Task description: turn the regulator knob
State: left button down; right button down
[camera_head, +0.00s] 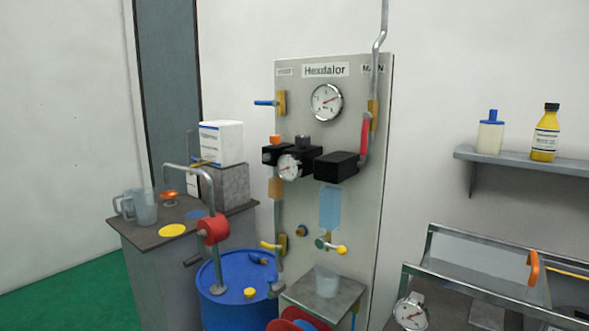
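The grey panel (345,100) labelled Hexdalor stands upright in the middle of the head view. A small gauge (289,167) sits in front of black block-shaped bodies (306,159) at the panel's mid-left. A small orange cap (275,140) and a dark grey knob-like top (302,142) stand on these bodies. I cannot tell which of these is the regulator knob. A separate black box (336,167) projects from the panel to their right. Neither of my grippers shows in the head view.
A blue drum (237,292) with a red-bodied pump (213,231) stands before the panel. A bench (130,231) with jugs is left. A small shelf (345,297) holds a clear cup (326,281). Pipes and a red lever (365,138) line the panel's right. A metal rack (450,252) is lower right.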

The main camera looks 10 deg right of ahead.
aim_at(303, 141)
jog(key=k, duration=0.15)
jog(key=u, duration=0.65)
jog(key=i, duration=1.25)
jog(key=z, duration=0.6)
